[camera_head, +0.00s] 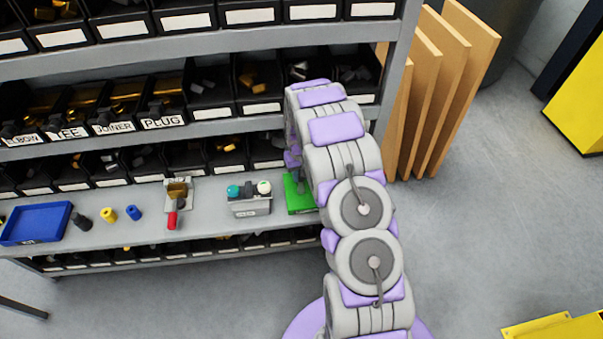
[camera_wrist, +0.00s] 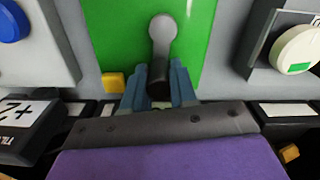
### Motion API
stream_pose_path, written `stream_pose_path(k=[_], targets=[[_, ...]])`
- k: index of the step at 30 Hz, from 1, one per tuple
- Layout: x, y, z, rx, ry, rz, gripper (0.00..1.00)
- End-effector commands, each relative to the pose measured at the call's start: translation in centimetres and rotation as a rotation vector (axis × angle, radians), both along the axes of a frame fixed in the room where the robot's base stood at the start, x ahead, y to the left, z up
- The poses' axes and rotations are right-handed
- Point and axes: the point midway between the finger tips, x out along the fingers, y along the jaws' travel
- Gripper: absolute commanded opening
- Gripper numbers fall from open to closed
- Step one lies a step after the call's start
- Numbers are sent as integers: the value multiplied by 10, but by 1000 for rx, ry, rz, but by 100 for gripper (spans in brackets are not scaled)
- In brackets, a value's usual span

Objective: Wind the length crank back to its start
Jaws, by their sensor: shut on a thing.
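The length crank (camera_wrist: 162,40) is a grey lever with a black handle (camera_wrist: 159,85), mounted on a green plate (camera_wrist: 115,35) in the wrist view. The lever points down in that picture, towards my gripper. My gripper (camera_wrist: 159,88) is shut on the black handle, with a blue-grey finger on each side of it. In the head view the green plate (camera_head: 297,190) shows at the right part of the grey shelf, just left of my arm. My arm hides part of it there, and the fingers cannot be made out.
A grey box with several knobs (camera_head: 248,204) stands left of the green plate. A red-handled valve (camera_head: 172,215), small cylinders and a blue tray (camera_head: 37,223) sit further left. Black bins (camera_head: 208,95) fill the shelves above.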

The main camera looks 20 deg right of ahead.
Motion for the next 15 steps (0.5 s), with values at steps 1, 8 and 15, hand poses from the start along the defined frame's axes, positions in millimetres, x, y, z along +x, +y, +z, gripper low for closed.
stream_pose_path(k=[1, 8, 15], targets=[[2, 0, 1, -1, -5, 10, 0], [2, 1, 1, -1, -6, 32, 0], [3, 1, 1, -1, -6, 32, 0]])
